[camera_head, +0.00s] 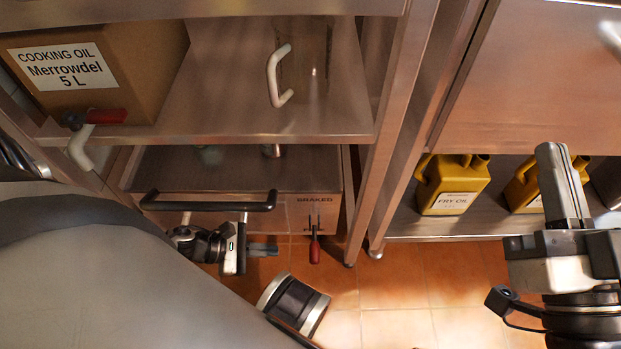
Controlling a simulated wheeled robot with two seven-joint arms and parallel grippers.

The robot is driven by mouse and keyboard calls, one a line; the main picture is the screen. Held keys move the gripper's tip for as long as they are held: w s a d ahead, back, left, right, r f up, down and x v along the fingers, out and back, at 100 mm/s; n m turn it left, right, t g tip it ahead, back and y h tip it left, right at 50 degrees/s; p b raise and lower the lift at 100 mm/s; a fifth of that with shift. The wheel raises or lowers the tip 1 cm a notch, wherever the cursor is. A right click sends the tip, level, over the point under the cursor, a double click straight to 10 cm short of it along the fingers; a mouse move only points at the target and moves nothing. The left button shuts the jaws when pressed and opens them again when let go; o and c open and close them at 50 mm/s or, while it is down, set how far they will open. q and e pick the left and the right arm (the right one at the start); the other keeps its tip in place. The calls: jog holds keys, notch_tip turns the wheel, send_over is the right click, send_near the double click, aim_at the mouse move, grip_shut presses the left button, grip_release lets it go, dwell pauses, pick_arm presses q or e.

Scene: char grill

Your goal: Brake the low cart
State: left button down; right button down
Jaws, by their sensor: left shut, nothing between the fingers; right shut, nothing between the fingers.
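The low cart (240,172) stands under the steel shelf, with a flat metal top and a black bar handle (208,205) across its front. Its front panel carries the word BRAKED at the right. A brake lever with a red grip (315,251) hangs straight down below that word. My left gripper (275,248) is shut and empty, below the cart's handle and left of the red grip, with a gap between them. My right gripper (553,150) is shut and empty, in front of the right-hand shelf, away from the cart.
A cooking oil box (125,60) sits on the shelf above, beside a red-handled tap (95,117). A white handle (273,75) hangs at the upper middle. Yellow fry oil jugs (452,183) stand on the lower right shelf. A steel post (392,150) separates the bays. Tiled floor shows below.

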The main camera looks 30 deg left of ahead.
aim_at(315, 245)
pick_arm(q)
jog(key=shift+s+a+f+m, duration=0.1)
jog(key=shift+a+f+m, duration=0.1)
jog(key=shift+f+m, duration=0.35)
jog(key=shift+r, duration=0.1)
